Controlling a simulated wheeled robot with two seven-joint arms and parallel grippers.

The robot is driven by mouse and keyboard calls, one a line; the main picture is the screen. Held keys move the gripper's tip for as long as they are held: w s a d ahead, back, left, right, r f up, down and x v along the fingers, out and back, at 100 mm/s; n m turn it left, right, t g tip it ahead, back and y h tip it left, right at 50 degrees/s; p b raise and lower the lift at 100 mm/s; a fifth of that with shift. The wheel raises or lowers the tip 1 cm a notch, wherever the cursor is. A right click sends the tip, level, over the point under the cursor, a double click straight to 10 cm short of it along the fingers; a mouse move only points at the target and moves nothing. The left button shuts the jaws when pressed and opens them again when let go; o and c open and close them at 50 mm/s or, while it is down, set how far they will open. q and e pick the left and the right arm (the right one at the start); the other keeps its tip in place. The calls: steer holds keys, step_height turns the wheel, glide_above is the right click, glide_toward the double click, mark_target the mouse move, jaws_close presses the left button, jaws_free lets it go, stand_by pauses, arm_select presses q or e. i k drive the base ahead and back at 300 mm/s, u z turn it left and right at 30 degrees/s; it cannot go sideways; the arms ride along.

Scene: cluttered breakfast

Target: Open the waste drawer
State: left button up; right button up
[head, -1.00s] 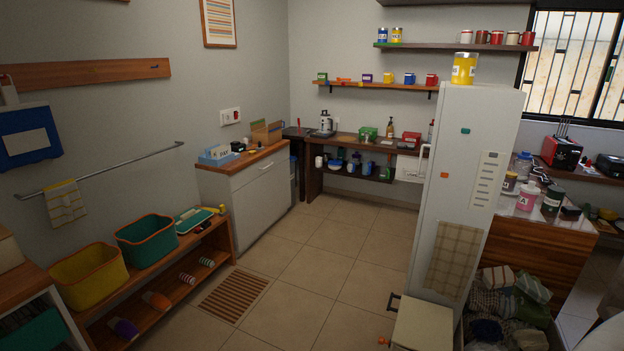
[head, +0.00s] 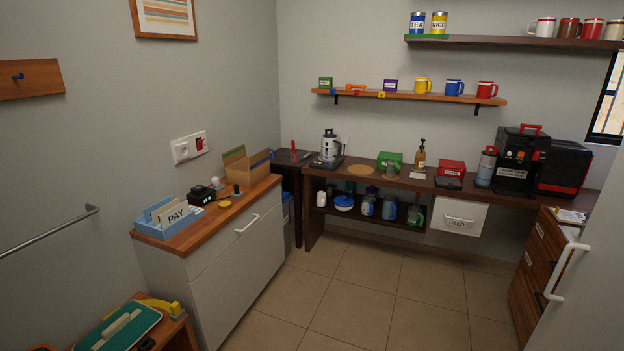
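A white drawer (head: 458,218) with a bar handle hangs under the right part of the back counter (head: 400,178). Its label seems to read "USED", and its front looks closed. No drawer in view has a readable "waste" label. A wooden drawer unit (head: 540,262) with dark handles stands at the right, partly hidden by the white fridge door (head: 585,290). A white cabinet (head: 235,275) at the left has a closed top drawer with a bar handle. Neither of my grippers is in view.
The tiled floor (head: 370,300) is clear up to the back counter. The fridge edge and handle close off the right side. A low wooden shelf (head: 170,335) with a green-lidded box (head: 118,330) is at the lower left. A coffee machine (head: 520,160) stands on the counter.

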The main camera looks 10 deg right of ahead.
mark_target(468, 217)
steer(key=i, duration=1.4)
steer(key=z, duration=1.65)
steer(key=i, duration=2.25)
steer(key=z, duration=1.25)
